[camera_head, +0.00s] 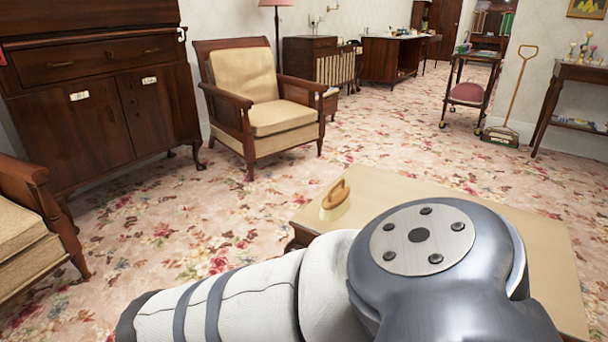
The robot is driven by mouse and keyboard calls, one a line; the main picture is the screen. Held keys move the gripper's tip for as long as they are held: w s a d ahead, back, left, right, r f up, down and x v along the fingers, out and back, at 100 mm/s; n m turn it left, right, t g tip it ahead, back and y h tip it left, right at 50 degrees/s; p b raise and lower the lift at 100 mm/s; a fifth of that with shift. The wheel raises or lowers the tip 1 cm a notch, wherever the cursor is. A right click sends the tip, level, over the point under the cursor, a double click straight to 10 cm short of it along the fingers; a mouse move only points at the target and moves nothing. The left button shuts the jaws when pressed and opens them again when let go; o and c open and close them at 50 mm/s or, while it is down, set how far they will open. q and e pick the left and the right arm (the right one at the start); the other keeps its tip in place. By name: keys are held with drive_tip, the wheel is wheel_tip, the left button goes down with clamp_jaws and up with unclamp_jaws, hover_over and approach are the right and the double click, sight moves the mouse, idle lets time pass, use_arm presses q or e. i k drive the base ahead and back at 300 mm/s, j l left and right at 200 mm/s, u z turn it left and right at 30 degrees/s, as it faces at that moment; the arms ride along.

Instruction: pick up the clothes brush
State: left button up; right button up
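The clothes brush (336,198) lies on the far left part of a low, light-topped table (400,184). It has an orange-brown wooden handle and pale bristles. One of my arms crosses the bottom of the view, with a white sleeve and a large grey joint, and hides much of the near part of the table. The visible side of the brush is clear of the arm. Neither of my grippers shows, so I cannot see where they are relative to the brush.
A cream-cushioned armchair (262,117) stands beyond the table. Another armchair (30,220) is at the left edge, near a dark wooden cabinet (100,110). A trolley (468,92) and a side table (580,72) stand at back right. Flowered carpet (190,230) between them is open.

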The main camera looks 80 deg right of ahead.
sight(334, 204)
drive_tip(key=z, duration=2.6)
